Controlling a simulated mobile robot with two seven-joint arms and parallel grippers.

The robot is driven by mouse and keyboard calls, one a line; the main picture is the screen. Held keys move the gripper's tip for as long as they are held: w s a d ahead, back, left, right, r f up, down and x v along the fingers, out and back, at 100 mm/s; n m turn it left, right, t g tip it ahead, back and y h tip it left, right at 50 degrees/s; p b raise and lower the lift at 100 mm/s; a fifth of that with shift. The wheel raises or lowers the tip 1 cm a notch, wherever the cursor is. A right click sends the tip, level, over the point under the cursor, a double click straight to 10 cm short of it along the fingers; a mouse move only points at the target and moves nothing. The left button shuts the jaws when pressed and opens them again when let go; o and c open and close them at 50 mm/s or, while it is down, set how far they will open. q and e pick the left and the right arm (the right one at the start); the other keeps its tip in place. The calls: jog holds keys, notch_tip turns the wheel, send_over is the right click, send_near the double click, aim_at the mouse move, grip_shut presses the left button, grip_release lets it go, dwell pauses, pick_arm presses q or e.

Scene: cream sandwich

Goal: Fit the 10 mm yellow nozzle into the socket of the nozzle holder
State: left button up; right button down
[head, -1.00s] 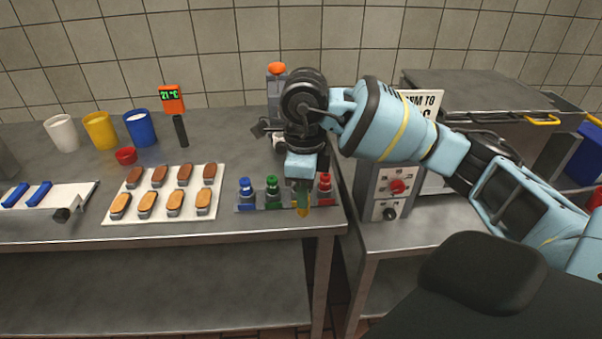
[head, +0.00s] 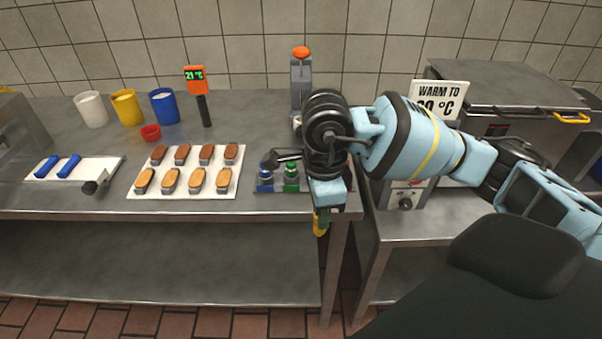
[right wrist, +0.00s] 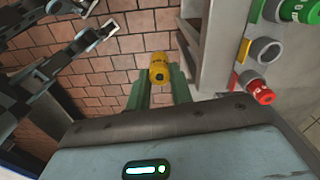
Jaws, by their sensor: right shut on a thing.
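My right gripper (head: 322,213) is shut on the yellow nozzle (head: 319,226), which hangs below its fingers in front of the table's front edge. In the right wrist view the yellow nozzle (right wrist: 160,66) sits between the green fingertips, with brick floor behind it. The nozzle rack (head: 276,189), apparently the nozzle holder, is behind the gripper at the table edge. It carries a blue nozzle (head: 265,178) and a green nozzle (head: 291,174). The wrist view shows an empty grey socket (right wrist: 264,51) beside a yellow mark, and the red nozzle (right wrist: 258,90). My left gripper cannot be made out.
A grey machine with an orange top (head: 301,72) stands behind my right arm, partly hidden. A white tray of filled biscuits (head: 190,192) lies left of the rack. Dark jointed parts, unclear whose, show in the wrist view's left. Space before the table is free.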

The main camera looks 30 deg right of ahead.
pick_arm(q)
jog(key=w+r+t+p, duration=0.1)
jog(key=w+r+p, duration=0.3)
jog(key=r+p, duration=0.1)
jog(key=shift+w+a+r, duration=0.2)
jog(key=shift+a+r, duration=0.15)
jog(key=shift+r, duration=0.5)
jog(key=shift+c, duration=0.8)
pick_arm(e)
jog(key=s+a+f+n, duration=0.2)
jog(key=s+f+n, duration=0.2)
jog(key=n, duration=0.7)
jog(key=s+a+f+n, duration=0.2)
jog(key=s+f+n, duration=0.2)
jog(key=f+n, duration=0.3)
jog(key=n, duration=0.4)
jog(key=shift+s+a+f+n, duration=0.2)
jog(key=shift+s+f+n, duration=0.1)
jog(key=shift+s+f, duration=0.1)
pick_arm(q)
jog(key=shift+a, duration=0.15)
pick_arm(e)
jog(key=shift+w+a, duration=0.1)
jog(key=shift+w, duration=0.05)
